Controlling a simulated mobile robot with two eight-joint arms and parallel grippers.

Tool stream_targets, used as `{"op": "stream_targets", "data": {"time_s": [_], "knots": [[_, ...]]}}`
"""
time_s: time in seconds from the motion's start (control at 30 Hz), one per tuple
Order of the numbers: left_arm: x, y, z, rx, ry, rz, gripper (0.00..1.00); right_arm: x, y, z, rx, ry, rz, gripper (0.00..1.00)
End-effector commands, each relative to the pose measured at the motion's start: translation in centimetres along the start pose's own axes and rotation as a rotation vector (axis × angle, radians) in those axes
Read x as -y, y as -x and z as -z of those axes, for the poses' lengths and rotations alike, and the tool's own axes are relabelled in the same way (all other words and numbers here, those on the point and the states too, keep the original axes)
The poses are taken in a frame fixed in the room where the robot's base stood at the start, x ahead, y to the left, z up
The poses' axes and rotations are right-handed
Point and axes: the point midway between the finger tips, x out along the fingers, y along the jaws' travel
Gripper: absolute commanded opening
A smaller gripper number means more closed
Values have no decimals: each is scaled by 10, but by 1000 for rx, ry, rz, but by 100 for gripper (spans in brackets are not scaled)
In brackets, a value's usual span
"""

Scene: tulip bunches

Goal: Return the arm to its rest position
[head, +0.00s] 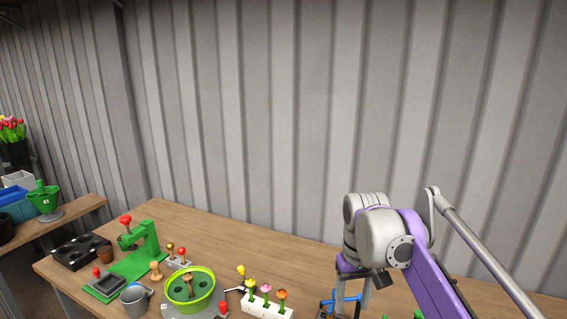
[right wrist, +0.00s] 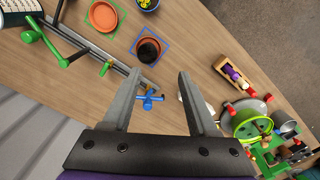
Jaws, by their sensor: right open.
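My right arm (head: 425,265), purple and grey, reaches in from the right in the head view. It is bent over the right part of the wooden table (head: 225,232). My right gripper (right wrist: 157,82) is open in the right wrist view, with its two grey fingers apart, pointing at the tabletop. Nothing is held between the fingers. A blue tap-like part (right wrist: 150,98) shows between them, below on the table. My left gripper is in neither view.
A white block with flower-like pegs (head: 268,304), a lime-rimmed bowl (head: 205,277), a grey mug (head: 134,299) and a green press (head: 146,240) crowd the table. Terracotta pots (right wrist: 103,16) stand on it too. A corrugated wall (head: 300,110) rises behind; the back strip of table is clear.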

Motion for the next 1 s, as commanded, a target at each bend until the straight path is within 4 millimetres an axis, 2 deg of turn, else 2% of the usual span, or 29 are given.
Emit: {"op": "stream_targets", "data": {"time_s": [0.07, 0.37, 0.47, 0.7, 0.8, 0.9, 1.0], "knots": [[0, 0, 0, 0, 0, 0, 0, 0, 0, -4, -7, -2, -1, 59], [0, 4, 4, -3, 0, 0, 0, -3, -30, -62, -144, -42, -10, 59], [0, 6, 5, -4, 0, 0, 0, -4, -50, -91, -203, -59, -15, 59], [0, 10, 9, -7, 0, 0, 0, -2, -120, -173, -365, -104, -26, 59], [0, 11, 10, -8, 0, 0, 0, 0, -147, -199, -415, -118, -29, 59], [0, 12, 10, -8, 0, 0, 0, 0, -165, -216, -449, -128, -31, 59], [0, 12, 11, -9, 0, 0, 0, 1, -174, -224, -466, -133, -32, 59]]}}
